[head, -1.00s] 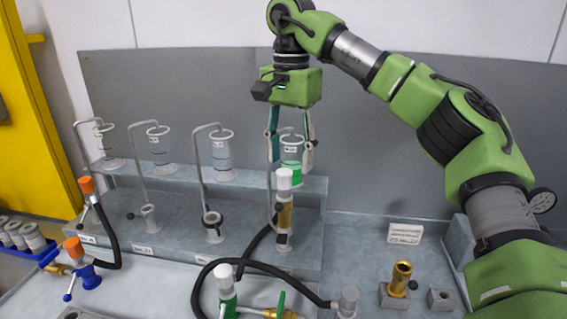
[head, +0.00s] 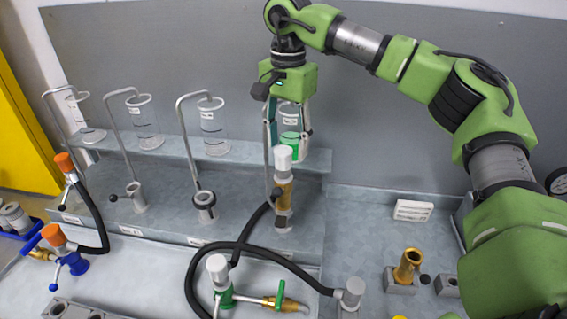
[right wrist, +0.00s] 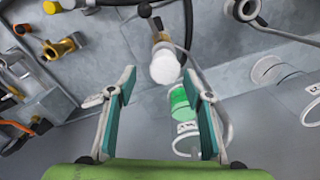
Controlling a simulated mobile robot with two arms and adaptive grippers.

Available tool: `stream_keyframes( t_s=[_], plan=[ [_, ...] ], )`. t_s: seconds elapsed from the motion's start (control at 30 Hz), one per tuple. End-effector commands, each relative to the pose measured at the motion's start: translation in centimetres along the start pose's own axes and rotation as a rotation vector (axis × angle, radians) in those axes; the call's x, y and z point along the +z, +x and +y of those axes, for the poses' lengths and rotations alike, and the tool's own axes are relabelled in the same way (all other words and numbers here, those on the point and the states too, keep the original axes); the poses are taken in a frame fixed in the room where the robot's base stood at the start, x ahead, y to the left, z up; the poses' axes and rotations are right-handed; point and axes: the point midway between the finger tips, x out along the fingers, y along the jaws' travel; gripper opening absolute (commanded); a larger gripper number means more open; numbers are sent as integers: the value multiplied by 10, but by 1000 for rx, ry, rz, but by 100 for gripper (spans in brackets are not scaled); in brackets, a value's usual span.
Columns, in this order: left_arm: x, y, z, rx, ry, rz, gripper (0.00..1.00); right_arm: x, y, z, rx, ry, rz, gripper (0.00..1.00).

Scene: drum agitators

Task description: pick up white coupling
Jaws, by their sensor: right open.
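A white coupling (head: 283,158) tops an upright brass fitting (head: 284,196) on the grey bench step, with a black hose joined to it. Its round white end (right wrist: 165,67) faces the camera in the right wrist view. My right gripper (head: 288,146) is open and empty, fingers pointing down around the coupling's place in the head picture. In the right wrist view the coupling appears between and just beyond the open fingertips (right wrist: 160,80); contact is not visible. A second white-topped coupling (head: 217,268) stands on a green valve in front. My left gripper is not in view.
A glass with green liquid (head: 291,143) stands on the shelf close behind the gripper. Bent metal tubes and clear glasses (head: 211,125) stand left of it. A black hose (head: 190,285) loops in front. Orange-topped valves (head: 66,165) are at left, a brass fitting (head: 408,265) at right.

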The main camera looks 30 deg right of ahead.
Motion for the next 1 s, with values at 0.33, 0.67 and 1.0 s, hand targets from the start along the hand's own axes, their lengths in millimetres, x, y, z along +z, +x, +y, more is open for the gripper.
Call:
stream_keyframes(
  t_s=[0.33, 0.67, 1.0],
  plan=[
    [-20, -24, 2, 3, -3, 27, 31, 5, 36, -7, 3, -1, -1, 47],
    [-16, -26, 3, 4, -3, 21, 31, 4, 55, -8, -2, 1, 1, 47],
    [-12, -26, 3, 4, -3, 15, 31, 4, 54, -8, -2, 0, 1, 0]
  ],
)
